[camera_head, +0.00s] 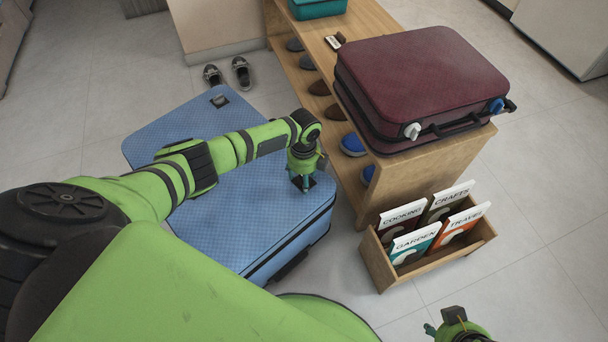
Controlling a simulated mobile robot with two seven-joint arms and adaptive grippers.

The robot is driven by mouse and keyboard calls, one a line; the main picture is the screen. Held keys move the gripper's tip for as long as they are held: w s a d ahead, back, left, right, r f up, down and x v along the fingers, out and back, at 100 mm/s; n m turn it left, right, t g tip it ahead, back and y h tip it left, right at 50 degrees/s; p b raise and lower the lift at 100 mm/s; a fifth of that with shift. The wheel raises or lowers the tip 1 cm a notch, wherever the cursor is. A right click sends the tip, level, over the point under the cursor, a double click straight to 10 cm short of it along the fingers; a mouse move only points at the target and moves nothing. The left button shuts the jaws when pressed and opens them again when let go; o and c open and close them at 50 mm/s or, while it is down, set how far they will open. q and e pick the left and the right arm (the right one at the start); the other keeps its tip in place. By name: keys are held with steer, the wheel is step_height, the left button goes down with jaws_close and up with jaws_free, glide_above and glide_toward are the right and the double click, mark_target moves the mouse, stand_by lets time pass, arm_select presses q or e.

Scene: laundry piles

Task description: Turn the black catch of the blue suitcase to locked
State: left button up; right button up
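The blue suitcase (262,203) lies flat on the floor, partly covered by my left arm. A small dark plate (219,101) sits near its far corner. Another dark patch (322,180) shows near its right corner, at my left gripper. I cannot make out a catch lever or its setting there; the gripper hides much of that spot. My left gripper (302,185) points down over this patch, with its fingertips at or just above it. The gap between its fingers is too small to judge. My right gripper (444,326) is partly in view at the bottom edge, away from the suitcase.
A wooden bench (443,163) with shoes below stands to the right. It holds a dark red suitcase (425,80) with a white catch (412,131) and a blue catch (496,105), and a teal bin (318,8). A wooden book box (436,262) stands in front. Shoes (241,72) lie behind.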

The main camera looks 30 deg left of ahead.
arm_select(q)
steer(key=shift+w+r, duration=0.1)
steer(key=shift+r, duration=0.05)
steer(key=shift+r, duration=0.2)
step_height(320, 180, up, 12)
steer(key=shift+f, duration=0.25)
stand_by(0.5)
